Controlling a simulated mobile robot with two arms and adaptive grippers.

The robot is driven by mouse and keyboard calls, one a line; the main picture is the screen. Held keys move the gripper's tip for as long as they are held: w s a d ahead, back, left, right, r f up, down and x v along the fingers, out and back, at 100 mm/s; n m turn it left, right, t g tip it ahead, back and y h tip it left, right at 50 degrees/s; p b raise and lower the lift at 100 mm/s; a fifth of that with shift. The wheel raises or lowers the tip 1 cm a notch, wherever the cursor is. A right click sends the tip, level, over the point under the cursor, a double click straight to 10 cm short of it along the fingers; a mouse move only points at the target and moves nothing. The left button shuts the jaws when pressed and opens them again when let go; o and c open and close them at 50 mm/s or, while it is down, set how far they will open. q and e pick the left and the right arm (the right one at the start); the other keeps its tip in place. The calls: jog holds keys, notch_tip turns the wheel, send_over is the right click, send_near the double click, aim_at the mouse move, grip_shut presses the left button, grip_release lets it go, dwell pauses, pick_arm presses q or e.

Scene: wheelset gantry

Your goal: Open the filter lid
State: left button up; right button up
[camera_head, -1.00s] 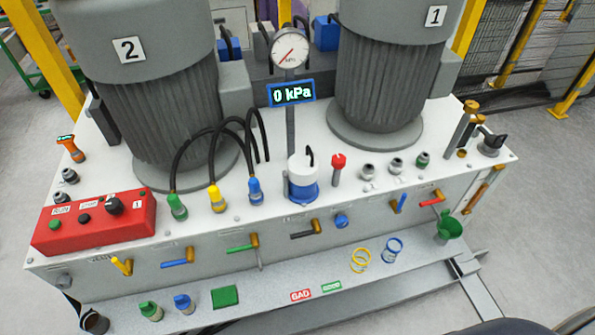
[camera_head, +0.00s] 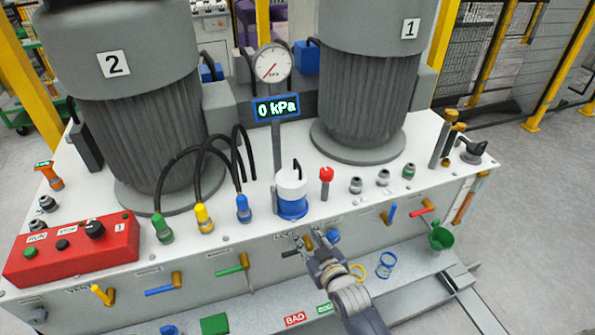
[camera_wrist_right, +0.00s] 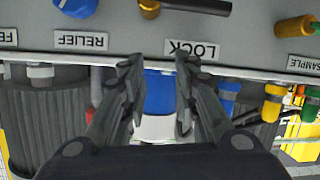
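The filter (camera_head: 292,207) is a blue cylinder on the white deck with a white lid (camera_head: 290,183) and a black handle on top. The lid looks seated on the filter. My right gripper (camera_head: 306,245) is in front of the front panel, just below the filter, by the lock valve. Its fingers (camera_wrist_right: 158,65) are open and empty in the right wrist view, which looks upside down. Between them show the blue filter body (camera_wrist_right: 159,95) and part of the white lid (camera_wrist_right: 157,128), beyond the tips. The black lock handle (camera_wrist_right: 198,6) lies close to the fingertips. My left gripper is out of view.
A red knob (camera_head: 326,174) stands right of the filter, and hoses with a blue connector (camera_head: 243,208) to its left. The gauge post (camera_head: 277,150) rises behind, with a display reading 0 kPa (camera_head: 276,108). A blue relief knob (camera_head: 333,236) sits beside my right gripper.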

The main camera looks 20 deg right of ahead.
aim_at(301, 170)
notch_tip(301, 170, up, 15)
jog(key=w+d+t+b, duration=0.1)
jog(key=w+t, duration=0.1)
jog(key=t, duration=0.2)
jog(key=w, duration=0.3)
jog(key=w+p, duration=0.1)
jog(key=w, duration=0.6)
jog(key=shift+w+r, duration=0.25)
jog(key=shift+c, duration=0.5)
